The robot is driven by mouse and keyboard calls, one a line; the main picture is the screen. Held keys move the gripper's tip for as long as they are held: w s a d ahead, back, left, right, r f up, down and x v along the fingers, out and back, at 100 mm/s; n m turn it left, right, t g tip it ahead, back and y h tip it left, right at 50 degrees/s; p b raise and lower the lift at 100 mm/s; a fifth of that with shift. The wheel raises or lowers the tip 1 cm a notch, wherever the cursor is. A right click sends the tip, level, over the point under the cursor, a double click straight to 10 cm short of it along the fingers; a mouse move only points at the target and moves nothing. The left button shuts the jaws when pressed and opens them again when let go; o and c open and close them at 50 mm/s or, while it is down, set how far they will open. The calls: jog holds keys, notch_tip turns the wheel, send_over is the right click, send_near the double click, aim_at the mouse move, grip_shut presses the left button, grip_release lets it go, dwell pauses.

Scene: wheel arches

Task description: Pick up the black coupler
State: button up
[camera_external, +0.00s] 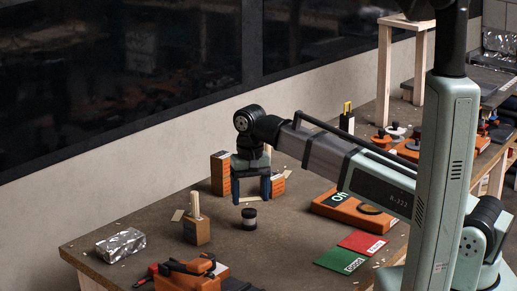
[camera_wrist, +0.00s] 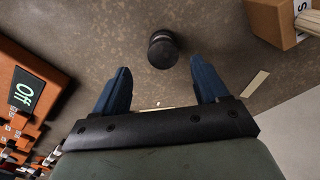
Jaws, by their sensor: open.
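The black coupler (camera_external: 249,219) is a short dark cylinder with a pale band, standing upright on the brown table. In the wrist view the coupler (camera_wrist: 163,49) lies just beyond the fingertips, near the gap between them. My gripper (camera_external: 251,190) points down above the table, a little above the coupler. Its two blue fingers are apart and empty; in the wrist view the gripper (camera_wrist: 160,72) shows a clear gap between them. Nothing hides the coupler in either view.
A wooden block with upright sticks (camera_external: 197,228) stands left of the coupler. Green (camera_external: 340,260) and red (camera_external: 363,243) cards, a foil lump (camera_external: 121,244) and orange tools (camera_external: 188,272) lie nearer the edges.

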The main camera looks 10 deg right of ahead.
aim_at(249, 210)
jog(key=shift+s+a+f, duration=0.1)
jog(key=shift+a+f, duration=0.05)
jog(key=shift+f, duration=1.65)
jog(key=shift+s+a+f, duration=0.1)
jog(key=shift+f, duration=1.65)
jog(key=c, duration=1.1)
jog(key=shift+r, duration=0.2)
